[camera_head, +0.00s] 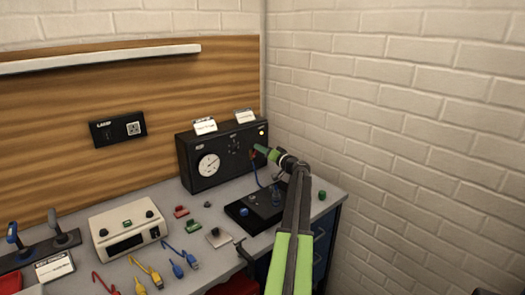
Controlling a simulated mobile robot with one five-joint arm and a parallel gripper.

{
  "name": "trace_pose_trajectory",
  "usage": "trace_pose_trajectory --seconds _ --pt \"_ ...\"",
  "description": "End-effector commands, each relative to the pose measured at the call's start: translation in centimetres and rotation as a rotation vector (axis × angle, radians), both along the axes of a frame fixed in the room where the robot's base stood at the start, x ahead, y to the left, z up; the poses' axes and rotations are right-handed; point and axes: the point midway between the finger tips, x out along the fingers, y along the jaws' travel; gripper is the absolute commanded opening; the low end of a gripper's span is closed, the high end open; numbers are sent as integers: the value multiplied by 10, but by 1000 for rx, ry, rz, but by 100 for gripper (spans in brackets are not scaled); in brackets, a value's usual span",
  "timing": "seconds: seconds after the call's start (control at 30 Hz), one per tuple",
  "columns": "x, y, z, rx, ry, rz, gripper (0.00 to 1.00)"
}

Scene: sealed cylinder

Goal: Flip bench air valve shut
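A black box with a round white dial (208,165) stands at the back of the bench near the corner. A small red part (252,154) shows at the right of its front, beside my gripper; I cannot tell for sure that it is the air valve's handle. My gripper (261,149) is at the right end of the box's front, at or very near it. The fingertips are small and partly hidden, so I cannot tell whether they are open, shut or touching the red part. A blue hose (257,175) runs down below it to a black base.
A brick wall (400,130) closes the right side.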

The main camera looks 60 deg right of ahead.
Motion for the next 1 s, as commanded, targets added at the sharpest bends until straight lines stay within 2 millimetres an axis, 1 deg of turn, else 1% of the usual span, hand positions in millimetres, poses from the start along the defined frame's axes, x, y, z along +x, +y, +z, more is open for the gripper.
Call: trace_pose_trajectory --seconds 0.1,0.33,0.6,0.8,0.83,1.0 --pt "6 -2 0 0 0 0 35" --pt "5 -2 0 0 0 0 35" --pt "5 -2 0 0 1 -1 0" --pt "4 -2 0 0 0 -1 0" --pt "2 -8 0 0 0 -4 0" --pt "3 -4 -1 10 -4 -4 0"
